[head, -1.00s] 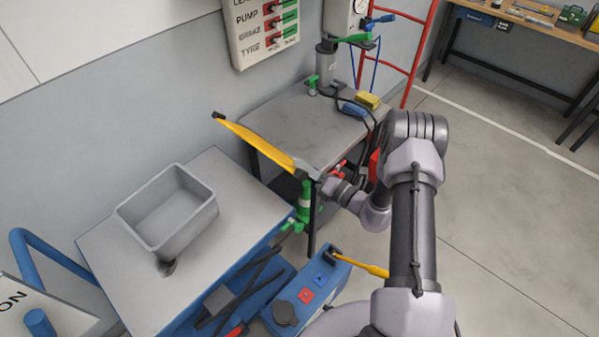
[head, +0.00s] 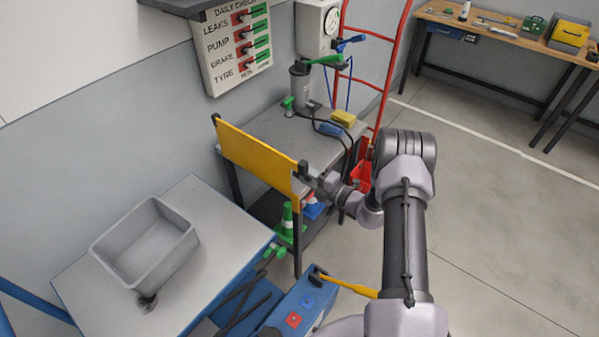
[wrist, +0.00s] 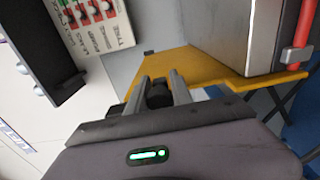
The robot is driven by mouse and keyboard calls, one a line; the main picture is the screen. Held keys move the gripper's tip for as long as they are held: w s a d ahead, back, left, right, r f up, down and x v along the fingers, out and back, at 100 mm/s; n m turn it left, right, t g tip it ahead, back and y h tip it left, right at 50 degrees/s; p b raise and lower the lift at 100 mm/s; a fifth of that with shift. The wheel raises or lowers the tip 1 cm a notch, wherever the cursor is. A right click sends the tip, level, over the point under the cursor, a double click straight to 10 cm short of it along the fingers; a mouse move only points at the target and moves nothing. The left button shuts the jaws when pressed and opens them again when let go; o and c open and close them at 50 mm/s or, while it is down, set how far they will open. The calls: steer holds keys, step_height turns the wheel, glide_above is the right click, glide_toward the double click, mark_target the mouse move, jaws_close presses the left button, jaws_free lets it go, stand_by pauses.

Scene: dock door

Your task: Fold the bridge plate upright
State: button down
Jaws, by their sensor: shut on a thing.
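The yellow bridge plate (head: 255,153) stands between the grey table and the flat cart in the head view, its broad face turned toward me. It looks steeply tilted; I cannot tell whether it is fully upright. A dark grip (head: 303,167) sits at its right upper corner. My gripper (head: 308,178) is at that corner, shut on the dark grip. In the wrist view my two fingers (wrist: 159,88) close around the dark grip, with the yellow plate (wrist: 185,68) just beyond. The plate's lower edge and hinge are not clear.
A grey table (head: 290,135) stands behind the plate. A flat cart (head: 195,210) with a grey bin (head: 150,245) is at left. A red hand truck (head: 385,75) leans behind. Floor at right is free.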

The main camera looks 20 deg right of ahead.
steer(key=shift+w+d, duration=0.1)
steer(key=shift+d, duration=0.05)
steer(key=shift+f, duration=0.1)
stand_by(0.3)
steer(key=c, duration=1.1)
jaws_free()
steer(key=shift+c, duration=0.2)
steer(key=p+v, duration=0.3)
steer(key=v, duration=1.4)
steer(key=shift+s, duration=0.25)
steer(key=shift+d, duration=0.1)
